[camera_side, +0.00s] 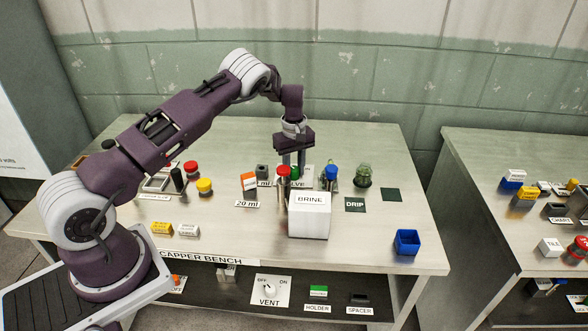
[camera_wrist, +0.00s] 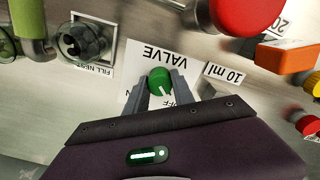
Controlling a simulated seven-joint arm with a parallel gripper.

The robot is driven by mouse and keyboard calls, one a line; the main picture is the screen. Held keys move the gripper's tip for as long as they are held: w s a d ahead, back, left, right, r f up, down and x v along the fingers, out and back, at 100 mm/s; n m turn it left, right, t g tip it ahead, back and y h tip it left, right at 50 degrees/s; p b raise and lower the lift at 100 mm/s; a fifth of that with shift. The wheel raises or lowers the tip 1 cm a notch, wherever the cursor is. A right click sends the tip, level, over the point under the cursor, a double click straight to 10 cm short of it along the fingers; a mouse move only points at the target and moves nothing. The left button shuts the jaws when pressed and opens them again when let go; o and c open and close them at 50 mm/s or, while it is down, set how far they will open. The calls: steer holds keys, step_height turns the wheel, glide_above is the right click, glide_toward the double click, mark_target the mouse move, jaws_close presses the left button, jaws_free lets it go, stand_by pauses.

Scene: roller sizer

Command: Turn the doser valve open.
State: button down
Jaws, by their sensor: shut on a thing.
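The doser valve is a green knob (camera_wrist: 159,82) on a white plate marked VALVE (camera_wrist: 150,58), which appears upside down in the wrist view. My gripper (camera_wrist: 160,92) is shut on the knob, one finger on each side. A white pointer line on the knob faces down and slightly right in the wrist view, toward the partly covered OFF mark. The other mark is mostly hidden beside the left finger. In the side view the green knob (camera_side: 294,172) shows between my fingers (camera_side: 293,162), behind the red-topped post and the BRINE box.
The white BRINE box (camera_side: 309,220) stands in front of the valve. A red-topped post (camera_side: 283,175) and a blue-topped post (camera_side: 331,175) stand close to my fingers. A green glass jar (camera_side: 363,175) is to the right. A blue bin (camera_side: 406,242) sits near the front right edge.

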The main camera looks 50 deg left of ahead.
steer(key=shift+m, duration=0.3)
steer(key=m, duration=0.3)
steer(key=shift+m, duration=0.4)
steer(key=m, duration=0.4)
steer(key=shift+m, duration=0.3)
steer(key=m, duration=0.4)
steer(key=shift+m, duration=2.4)
steer(key=c, duration=1.1)
jaws_free()
steer(key=shift+o, duration=0.2)
